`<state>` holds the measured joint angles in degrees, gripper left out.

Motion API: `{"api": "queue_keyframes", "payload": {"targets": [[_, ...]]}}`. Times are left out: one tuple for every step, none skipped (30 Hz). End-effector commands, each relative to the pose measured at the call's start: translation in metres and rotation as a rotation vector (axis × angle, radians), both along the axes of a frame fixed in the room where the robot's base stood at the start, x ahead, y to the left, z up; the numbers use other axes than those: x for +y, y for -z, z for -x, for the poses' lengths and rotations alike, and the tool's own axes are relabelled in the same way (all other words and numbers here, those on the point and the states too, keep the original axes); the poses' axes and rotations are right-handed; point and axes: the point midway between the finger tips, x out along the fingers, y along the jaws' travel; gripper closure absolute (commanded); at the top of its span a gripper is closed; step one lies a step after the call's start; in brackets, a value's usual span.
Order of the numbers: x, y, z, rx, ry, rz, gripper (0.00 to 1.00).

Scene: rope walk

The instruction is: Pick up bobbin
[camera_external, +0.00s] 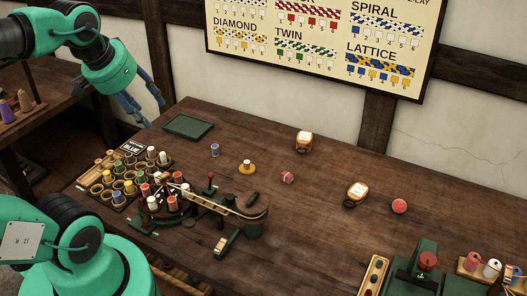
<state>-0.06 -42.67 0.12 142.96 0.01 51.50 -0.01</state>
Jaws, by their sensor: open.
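Several bobbins are in view, and I cannot tell which one the task means. A small blue bobbin (215,150) stands alone on the table near the green tray.
A flat green tray (188,127) lies at the back left. The machine (252,222) with a long arm stands front centre. A green device (412,272) and spools fill the right corner. The back right is clear.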

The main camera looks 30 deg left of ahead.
Motion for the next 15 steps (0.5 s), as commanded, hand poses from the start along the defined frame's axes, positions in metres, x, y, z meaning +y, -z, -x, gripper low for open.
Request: {"api": "queue_keyframes", "payload": {"targets": [[0.000, 0.000, -0.003, 0.003, -0.001, 0.000, 0.54], [0.001, -0.001, -0.005, 0.005, -0.002, 0.000, 0.54], [0.001, -0.001, -0.009, 0.008, -0.004, 0.000, 0.54], [0.002, -0.001, -0.012, 0.012, -0.005, 0.001, 0.54], [0.002, -0.001, -0.015, 0.015, -0.007, 0.000, 0.54], [0.003, -0.001, -0.021, 0.020, -0.010, 0.001, 0.54], [0.004, -0.001, -0.027, 0.025, -0.012, 0.001, 0.54], [0.005, -0.001, -0.032, 0.029, -0.014, 0.001, 0.54], [0.006, -0.002, -0.040, 0.035, -0.018, 0.001, 0.54], [0.007, -0.002, -0.047, 0.040, -0.020, 0.001, 0.54], [0.008, -0.001, -0.054, 0.046, -0.022, 0.001, 0.54], [0.009, -0.001, -0.063, 0.054, -0.026, 0.002, 0.54], [0.010, 0.001, -0.071, 0.061, -0.030, 0.001, 0.54], [0.012, 0.001, -0.078, 0.065, -0.033, 0.002, 0.54], [0.014, 0.003, -0.089, 0.074, -0.037, 0.002, 0.54]]}}
